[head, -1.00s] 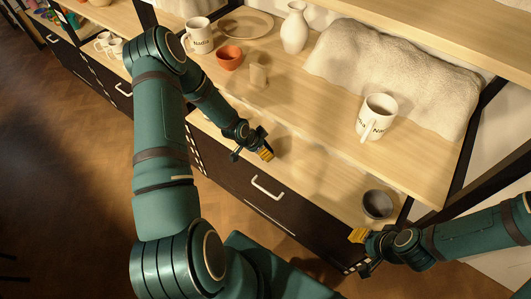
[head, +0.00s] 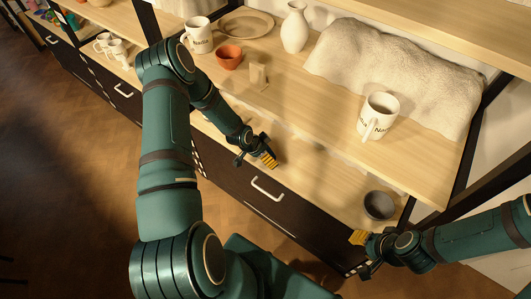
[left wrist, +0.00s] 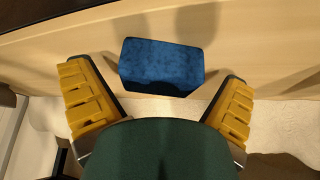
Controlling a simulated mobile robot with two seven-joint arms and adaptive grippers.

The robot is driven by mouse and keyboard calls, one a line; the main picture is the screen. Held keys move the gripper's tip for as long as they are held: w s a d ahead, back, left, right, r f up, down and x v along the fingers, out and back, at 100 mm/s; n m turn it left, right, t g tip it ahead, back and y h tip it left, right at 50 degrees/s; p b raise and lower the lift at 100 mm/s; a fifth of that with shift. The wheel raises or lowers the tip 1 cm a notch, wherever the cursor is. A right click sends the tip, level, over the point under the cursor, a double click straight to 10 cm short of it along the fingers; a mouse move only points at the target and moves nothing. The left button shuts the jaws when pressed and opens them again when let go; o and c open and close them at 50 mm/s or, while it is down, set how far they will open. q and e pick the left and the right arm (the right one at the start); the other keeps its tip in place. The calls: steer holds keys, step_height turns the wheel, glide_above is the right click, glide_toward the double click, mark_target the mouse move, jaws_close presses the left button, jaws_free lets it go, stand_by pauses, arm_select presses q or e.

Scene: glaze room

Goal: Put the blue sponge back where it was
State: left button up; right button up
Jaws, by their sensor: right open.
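The blue sponge (left wrist: 162,65) shows in the left wrist view, on or against a pale wooden surface, ahead of and between the spread yellow fingers of my left gripper. It touches neither finger, as far as I can see. I cannot make the sponge out in the head view. My left gripper (head: 267,159) is open and empty, over the front of the lower wooden surface in the head view. My right gripper (head: 361,243) is open and empty at the lower right, near a dark grey bowl (head: 379,205).
The upper board (head: 325,95) holds a named mug (head: 378,116), a folded white towel (head: 405,75), a white vase (head: 294,30), an orange bowl (head: 229,57), a small beige block (head: 258,77), a plate (head: 246,23) and another mug (head: 197,36). A dark drawer front (head: 250,190) lies below.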

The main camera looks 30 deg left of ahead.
arm_select(q)
steer(key=p+v, duration=0.3)
steer(key=v, duration=0.9)
steer(key=s+d+n+g, duration=0.1)
steer(key=s+d+n, duration=0.2)
steer(key=d, duration=0.9)
steer(key=s+d+r+n+g+h, duration=0.1)
steer(key=s+d+n, duration=0.3)
steer(key=s+d, duration=0.5)
steer(key=d+g, duration=0.1)
steer(key=d, duration=0.3)
steer(key=shift+r+g, duration=0.2)
steer(key=shift+g, duration=0.1)
